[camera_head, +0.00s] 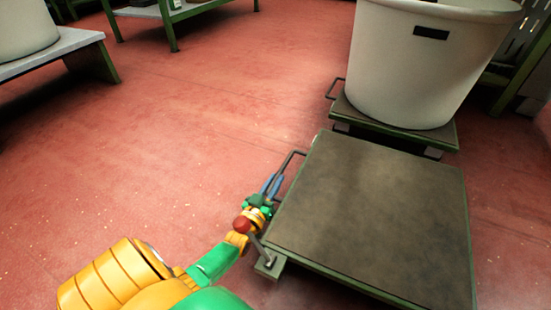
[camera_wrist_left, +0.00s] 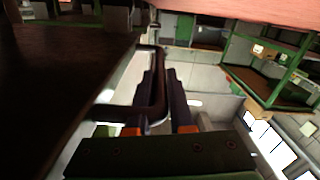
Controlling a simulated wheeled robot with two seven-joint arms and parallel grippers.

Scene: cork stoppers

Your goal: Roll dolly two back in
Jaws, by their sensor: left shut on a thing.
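A low flat dolly (camera_head: 375,205) with a dark brown top and green frame stands on the floor at the right in the head view. No number shows on it. A dark bar handle (camera_head: 291,158) sticks out from its left side. My left gripper (camera_head: 271,186) is shut on this handle; in the left wrist view the handle (camera_wrist_left: 158,75) passes between the two dark fingers (camera_wrist_left: 165,105). A lever with a red knob (camera_head: 241,224) stands at the dolly's near left corner, close beside my left wrist. My right gripper is not in view.
A second dolly (camera_head: 448,136) carrying a big pale tub (camera_head: 425,75) stands just behind the flat one. Its handle (camera_head: 332,88) also sticks out left. A grey-topped stand (camera_head: 70,42) with another tub is far left. The red floor at left and middle is clear.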

